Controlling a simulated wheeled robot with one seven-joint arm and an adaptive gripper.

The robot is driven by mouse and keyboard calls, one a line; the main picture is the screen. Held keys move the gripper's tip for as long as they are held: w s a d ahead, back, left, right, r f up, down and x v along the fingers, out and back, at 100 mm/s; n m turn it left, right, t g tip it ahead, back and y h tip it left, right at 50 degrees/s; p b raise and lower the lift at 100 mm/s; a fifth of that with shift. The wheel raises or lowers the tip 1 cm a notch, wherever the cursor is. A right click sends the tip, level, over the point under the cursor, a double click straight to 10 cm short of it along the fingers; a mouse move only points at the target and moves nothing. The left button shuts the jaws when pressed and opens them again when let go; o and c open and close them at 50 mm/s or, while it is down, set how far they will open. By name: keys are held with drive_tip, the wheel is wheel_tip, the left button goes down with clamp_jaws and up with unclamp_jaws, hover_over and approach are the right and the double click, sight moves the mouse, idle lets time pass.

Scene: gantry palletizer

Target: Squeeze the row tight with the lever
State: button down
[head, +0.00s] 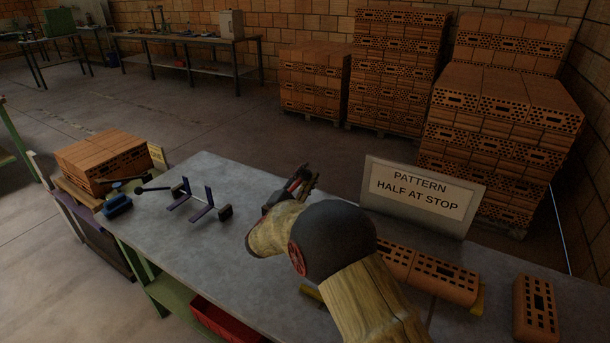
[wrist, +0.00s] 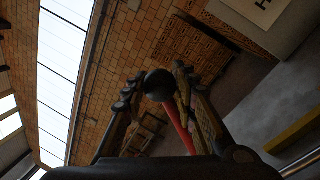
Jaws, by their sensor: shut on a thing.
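My gripper (head: 304,177) is in the middle of the head view, above the grey bench. In the wrist view my gripper (wrist: 156,82) is shut on the lever, with a finger on each side. The lever has a black ball knob (wrist: 159,86) and a red shaft (wrist: 179,128); a bit of red shows at the gripper in the head view. The row of orange perforated bricks (head: 445,277) lies right of my arm, along a yellow piece (head: 479,300). My arm hides the row's left end and the lever's base.
A sign (head: 421,196) reading "PATTERN HALF AT STOP" stands behind the row. A loose brick (head: 536,308) is at the right. Metal brackets (head: 202,204), a blue-based tool (head: 117,205) and a brick stack (head: 103,160) are at the left. The bench centre (head: 230,250) is clear.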

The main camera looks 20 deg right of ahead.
drive_tip(key=shift+s+d+f, duration=0.1)
drive_tip(key=shift+s+f, duration=0.05)
drive_tip(key=shift+f, duration=0.25)
drive_tip(key=c, duration=1.7)
unclamp_jaws()
drive_tip(key=shift+o, duration=1.1)
drive_tip(key=shift+o, duration=0.4)
drive_tip(key=shift+r, duration=0.2)
drive_tip(key=v, duration=1.2)
